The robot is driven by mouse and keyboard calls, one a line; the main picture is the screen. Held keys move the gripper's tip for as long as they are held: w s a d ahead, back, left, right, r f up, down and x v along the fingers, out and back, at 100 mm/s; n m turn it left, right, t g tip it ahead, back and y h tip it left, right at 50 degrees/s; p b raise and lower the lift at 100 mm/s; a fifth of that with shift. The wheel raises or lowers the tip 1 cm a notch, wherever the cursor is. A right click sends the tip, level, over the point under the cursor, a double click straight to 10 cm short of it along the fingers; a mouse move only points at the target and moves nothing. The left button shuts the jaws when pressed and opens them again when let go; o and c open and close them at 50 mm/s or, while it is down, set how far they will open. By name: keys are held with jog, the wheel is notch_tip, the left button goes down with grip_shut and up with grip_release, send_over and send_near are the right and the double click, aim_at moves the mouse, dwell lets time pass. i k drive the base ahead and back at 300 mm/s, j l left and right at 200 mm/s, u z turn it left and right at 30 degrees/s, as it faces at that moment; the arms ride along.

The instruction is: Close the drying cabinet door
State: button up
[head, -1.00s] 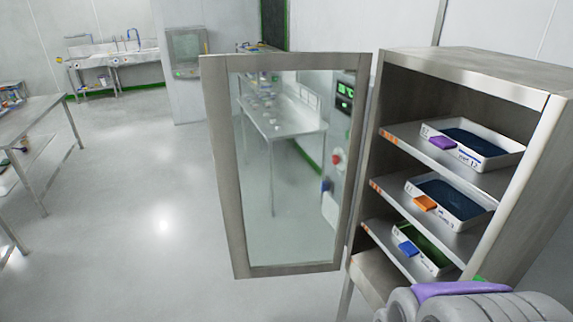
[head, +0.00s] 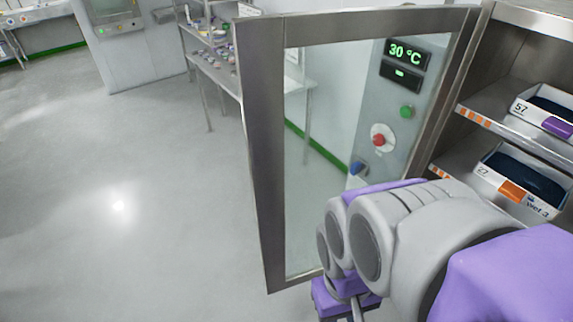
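The drying cabinet door (head: 262,150) stands open in the head view, a glass pane in a grey metal frame, swung out to the left of the drying cabinet (head: 535,18). The cabinet's open front shows at the right edge, with trays on its shelves. My grey and purple arm crosses in front of the lower right part of the door. My gripper (head: 347,303) is low at the bottom edge, near the door's lower frame. Its fingers are mostly cut off or hidden, and I cannot tell if it touches the door.
Trays with a purple tag (head: 557,127) and an orange tag (head: 513,191) sit on the cabinet shelves. A control panel reading 30 °C (head: 407,53) shows through the glass. A metal table (head: 215,75) stands behind. The floor at left (head: 110,200) is clear.

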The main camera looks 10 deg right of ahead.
aim_at(260, 41)
jog(key=i+j, duration=0.35)
jog(key=i+j+z, duration=0.1)
jog(key=i+j, duration=0.2)
jog(key=j, duration=0.2)
jog(key=i+j, duration=0.35)
jog(key=j, duration=0.15)
jog(key=i+j+z, duration=0.15)
jog(key=i+j, duration=0.15)
jog(key=j, duration=0.15)
jog(key=z, duration=0.5)
jog(key=j+z, duration=0.1)
jog(key=z, duration=0.9)
jog(key=j+z, duration=0.15)
jog(key=z, duration=0.85)
jog(key=k+j+u, duration=0.2)
jog(key=k, duration=0.3)
jog(key=k+j+u, duration=0.2)
jog(key=k+j, duration=0.15)
jog(key=k, duration=0.1)
